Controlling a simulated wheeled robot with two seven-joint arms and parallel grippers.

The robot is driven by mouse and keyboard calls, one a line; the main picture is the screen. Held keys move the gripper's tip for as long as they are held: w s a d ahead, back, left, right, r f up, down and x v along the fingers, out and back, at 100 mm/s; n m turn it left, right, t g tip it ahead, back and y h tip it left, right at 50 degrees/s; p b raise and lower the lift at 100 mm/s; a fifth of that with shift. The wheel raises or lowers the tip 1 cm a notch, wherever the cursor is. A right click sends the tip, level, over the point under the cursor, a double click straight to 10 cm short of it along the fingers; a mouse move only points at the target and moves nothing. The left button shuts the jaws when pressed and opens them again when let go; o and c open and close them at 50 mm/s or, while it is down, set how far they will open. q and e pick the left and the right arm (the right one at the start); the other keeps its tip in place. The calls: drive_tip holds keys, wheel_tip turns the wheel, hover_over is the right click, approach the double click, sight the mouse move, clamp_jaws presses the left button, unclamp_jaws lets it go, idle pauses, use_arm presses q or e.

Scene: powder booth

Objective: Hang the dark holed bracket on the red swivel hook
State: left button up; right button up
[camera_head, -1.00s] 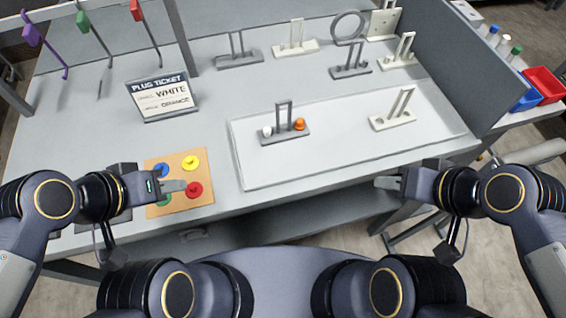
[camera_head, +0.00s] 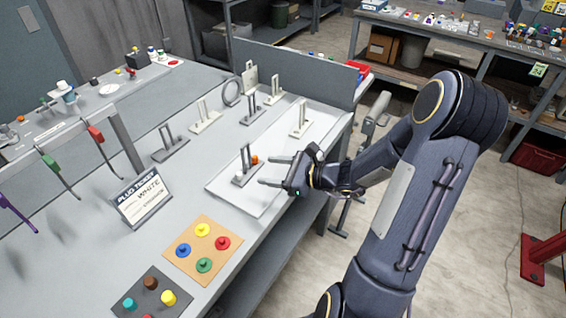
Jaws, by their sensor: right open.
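The dark grey bracket (camera_head: 246,176) stands on the white mat, with an upright loop, an orange plug (camera_head: 255,159) on one side and a white plug (camera_head: 238,173) on the other. My right gripper (camera_head: 266,171) is open and empty, its fingers pointing left towards the bracket, close to its right side; I cannot tell whether they touch it. The red hook (camera_head: 96,135) hangs from a grey rail at the left, with a green hook (camera_head: 50,162) and a purple hook beside it. My left gripper is out of view.
A pale bracket (camera_head: 299,121) stands on the white mat (camera_head: 217,189). Several other brackets stand behind it, one with a ring (camera_head: 231,92). The plug ticket (camera_head: 142,199) and boards of coloured plugs (camera_head: 183,267) are nearer the left. A grey partition (camera_head: 300,72) stands at the back.

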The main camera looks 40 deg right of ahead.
sight(245, 147)
drive_tip(key=d+f+m, duration=0.1)
drive_tip(key=d+m+h, duration=0.1)
drive_tip(key=w+d+f+m+t, duration=0.1)
drive_tip(key=shift+d+f+h, duration=0.3)
drive_tip(key=shift+d+h, duration=0.1)
drive_tip(key=shift+w+a+f+m, duration=0.1)
drive_tip(key=shift+w+f+m, duration=0.05)
drive_tip(key=shift+w+m, duration=0.2)
drive_tip(key=b+x, duration=0.5)
drive_tip(key=x, duration=0.6)
drive_tip(key=shift+w+a, duration=0.25)
drive_tip(key=shift+w, duration=0.25)
clamp_jaws()
drive_tip(key=shift+r+p, duration=1.5)
drive_tip(key=shift+r, duration=1.05)
